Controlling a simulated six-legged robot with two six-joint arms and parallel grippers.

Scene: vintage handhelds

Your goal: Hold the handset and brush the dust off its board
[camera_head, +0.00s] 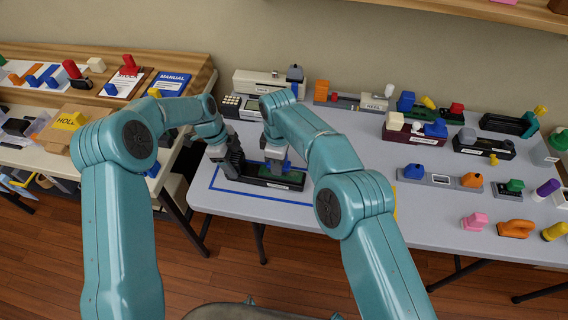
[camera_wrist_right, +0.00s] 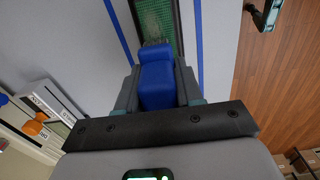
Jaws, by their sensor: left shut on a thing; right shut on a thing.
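The handset (camera_head: 258,181) is a long dark open case with a green board inside, lying within a blue tape outline (camera_head: 262,198) on the grey table. The green board (camera_wrist_right: 154,16) also shows in the right wrist view, with a greyish patch near the brush. My left gripper (camera_head: 236,170) is shut on the handset's left end. My right gripper (camera_head: 276,162) is above the board, shut on a blue-handled brush (camera_wrist_right: 157,80). The brush's tip is at or just over the board; contact is unclear. Part of the board is hidden behind my right gripper and arm.
Behind the handset stand a white device (camera_head: 262,82) and a keypad box (camera_head: 231,106). Several devices and coloured tools fill the table's right side, including a grey tray (camera_head: 440,181). A wooden shelf with manuals (camera_head: 172,84) is at left.

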